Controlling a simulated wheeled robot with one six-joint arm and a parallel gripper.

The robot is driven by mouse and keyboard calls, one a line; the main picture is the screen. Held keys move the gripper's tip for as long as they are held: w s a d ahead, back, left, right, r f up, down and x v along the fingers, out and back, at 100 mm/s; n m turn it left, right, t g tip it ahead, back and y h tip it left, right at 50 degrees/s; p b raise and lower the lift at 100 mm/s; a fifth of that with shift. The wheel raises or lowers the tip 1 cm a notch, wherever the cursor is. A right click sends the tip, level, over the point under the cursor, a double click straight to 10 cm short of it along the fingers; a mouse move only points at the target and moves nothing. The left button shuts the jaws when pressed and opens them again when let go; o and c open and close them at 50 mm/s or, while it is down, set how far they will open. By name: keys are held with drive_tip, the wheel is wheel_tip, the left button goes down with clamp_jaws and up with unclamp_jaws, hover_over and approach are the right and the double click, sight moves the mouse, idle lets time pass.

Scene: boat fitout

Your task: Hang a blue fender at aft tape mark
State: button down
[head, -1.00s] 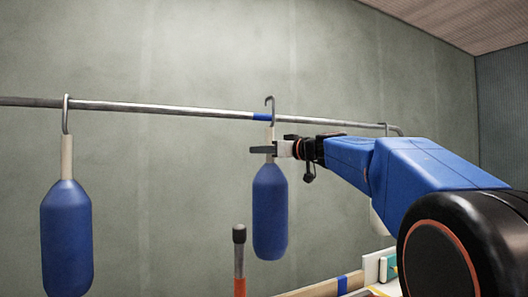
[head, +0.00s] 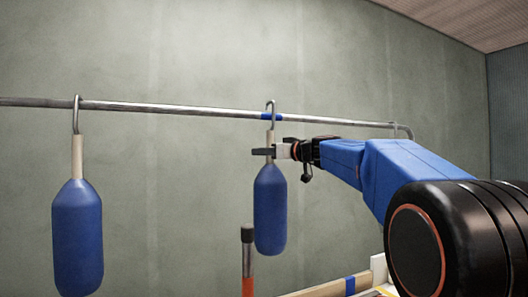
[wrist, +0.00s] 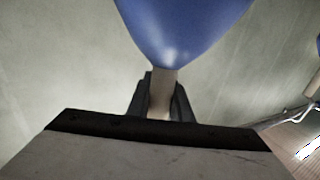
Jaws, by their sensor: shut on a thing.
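A blue fender (head: 270,208) hangs upright below the rail, with a pale neck and a grey hook (head: 270,112) on top. My gripper (head: 264,152) is shut on its pale neck, just under the hook. The hook overlaps the rail (head: 190,108) at a blue tape mark (head: 271,117); I cannot tell for sure whether it bears on the rail. In the wrist view the fender's blue body (wrist: 182,25) and pale neck (wrist: 161,93) show between the fingers. Another blue fender (head: 77,235) hangs from the rail at the left by its own hook.
An orange post with a black top (head: 247,236) stands below, close to the left of the held fender. A wooden board with blue tape (head: 335,286) lies at the bottom right. The rail between the two fenders is clear.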

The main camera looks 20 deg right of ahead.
drive_tip(key=shift+f, duration=1.25)
drive_tip(key=c, duration=1.5)
unclamp_jaws()
drive_tip(key=shift+s, duration=0.1)
drive_tip(key=v, duration=1.7)
drive_tip(key=shift+s+d+f, duration=0.1)
drive_tip(key=shift+s, duration=0.05)
